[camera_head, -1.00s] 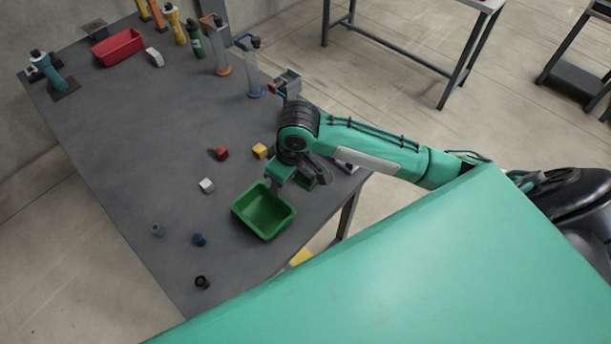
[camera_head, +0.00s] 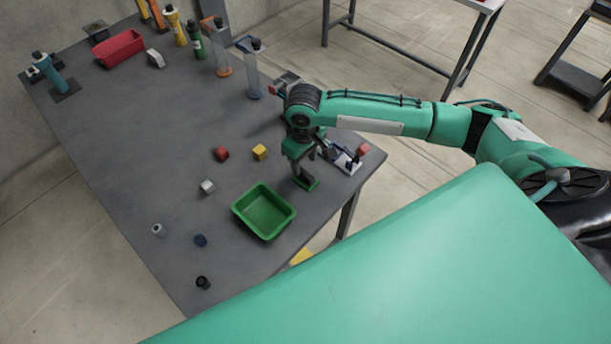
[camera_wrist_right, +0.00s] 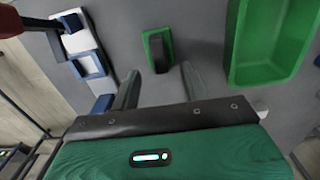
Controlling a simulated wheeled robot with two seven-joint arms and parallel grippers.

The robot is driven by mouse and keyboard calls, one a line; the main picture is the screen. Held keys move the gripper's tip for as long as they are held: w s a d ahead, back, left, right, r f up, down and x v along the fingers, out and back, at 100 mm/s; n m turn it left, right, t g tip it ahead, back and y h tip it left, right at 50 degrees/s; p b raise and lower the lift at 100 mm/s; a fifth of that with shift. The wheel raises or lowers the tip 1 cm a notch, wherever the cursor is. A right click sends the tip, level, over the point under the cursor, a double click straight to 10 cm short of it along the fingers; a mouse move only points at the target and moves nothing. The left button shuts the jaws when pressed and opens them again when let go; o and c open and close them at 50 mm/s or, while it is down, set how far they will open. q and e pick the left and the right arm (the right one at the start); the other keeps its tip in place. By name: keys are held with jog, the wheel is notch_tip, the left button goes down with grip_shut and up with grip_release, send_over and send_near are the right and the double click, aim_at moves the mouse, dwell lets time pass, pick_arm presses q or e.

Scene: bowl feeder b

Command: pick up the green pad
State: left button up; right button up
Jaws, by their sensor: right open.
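The green pad (camera_head: 310,184) lies on the grey table to the right of the green bin, partly covered by my right gripper. In the right wrist view the pad (camera_wrist_right: 149,36) has a dark block-like part in its middle. My right gripper (camera_head: 301,172) points down just over the pad. In the right wrist view its two fingers (camera_wrist_right: 160,85) are apart and nothing is between the tips; the pad lies ahead of them, in line with the gap. I cannot tell the exact height. My left gripper is not in view.
The green bin (camera_head: 240,208) stands close to the left of the pad. A white and blue fixture (camera_head: 347,163) and a red block (camera_head: 363,149) are to the right, near the table edge. Yellow (camera_head: 260,152), red (camera_head: 221,154) and white (camera_head: 207,187) cubes lie to the left.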

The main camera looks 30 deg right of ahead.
aim_at(305, 173)
jog(key=shift+s+f+p, duration=0.15)
jog(key=shift+f+p, duration=0.65)
jog(key=shift+f, duration=2.35)
jog(key=shift+c, duration=0.4)
jog(key=shift+d, duration=0.1)
jog(key=c, duration=0.5)
jog(key=shift+c, duration=0.3)
jog(key=shift+r, duration=0.1)
notch_tip(305, 173, up, 20)
jog(key=b, duration=0.2)
